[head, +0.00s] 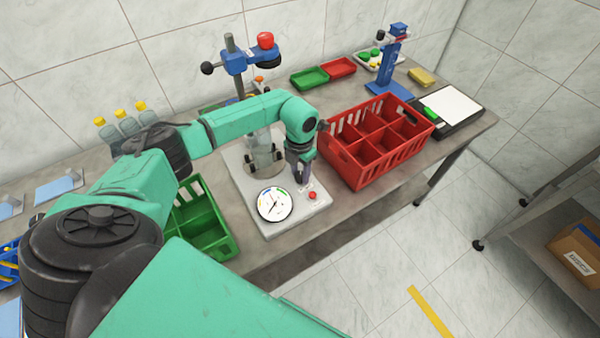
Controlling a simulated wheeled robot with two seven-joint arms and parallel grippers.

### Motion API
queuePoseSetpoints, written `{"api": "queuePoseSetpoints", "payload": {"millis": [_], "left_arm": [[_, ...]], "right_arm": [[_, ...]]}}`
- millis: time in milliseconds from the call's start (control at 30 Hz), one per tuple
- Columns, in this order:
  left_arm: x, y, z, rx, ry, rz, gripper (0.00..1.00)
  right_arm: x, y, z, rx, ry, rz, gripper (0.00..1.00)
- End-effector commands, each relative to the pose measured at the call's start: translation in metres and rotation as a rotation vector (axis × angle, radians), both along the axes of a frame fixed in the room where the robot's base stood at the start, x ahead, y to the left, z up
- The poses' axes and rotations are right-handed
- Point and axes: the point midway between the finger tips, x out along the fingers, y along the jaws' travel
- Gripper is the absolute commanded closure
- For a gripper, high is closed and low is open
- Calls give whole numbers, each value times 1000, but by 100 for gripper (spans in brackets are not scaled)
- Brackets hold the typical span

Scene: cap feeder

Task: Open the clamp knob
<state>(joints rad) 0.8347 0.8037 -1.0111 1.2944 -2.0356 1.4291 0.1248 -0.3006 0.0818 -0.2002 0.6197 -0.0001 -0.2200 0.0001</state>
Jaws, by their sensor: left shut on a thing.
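A cap feeder stands on the table, with a pale base plate (238,168) and a blue head (236,62) on a grey post. A clear bottle (262,150) stands on the base between small black clamp jaws (249,160). My left gripper (299,175) points down at the right side of the base, beside the bottle. It is shut on what appears to be the clamp knob, which its fingers hide almost fully. My right gripper is not in view.
A dial gauge (274,204) and a red button (312,195) sit at the base's front. A red divided crate (352,172) stands close right of my gripper, a green crate (222,240) to the left. Capped bottles (129,125) stand behind my arm.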

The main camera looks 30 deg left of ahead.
Motion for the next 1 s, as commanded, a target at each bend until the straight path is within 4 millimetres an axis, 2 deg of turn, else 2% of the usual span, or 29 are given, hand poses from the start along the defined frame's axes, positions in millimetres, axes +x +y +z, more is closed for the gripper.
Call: {"api": "queuePoseSetpoints", "payload": {"millis": [600, 1000], "left_arm": [[2, 0, 2, -2, -6, 544, 100], [3, 0, 3, -2, -7, 709, 100]], "right_arm": [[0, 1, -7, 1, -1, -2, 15], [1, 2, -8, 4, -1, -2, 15]]}}
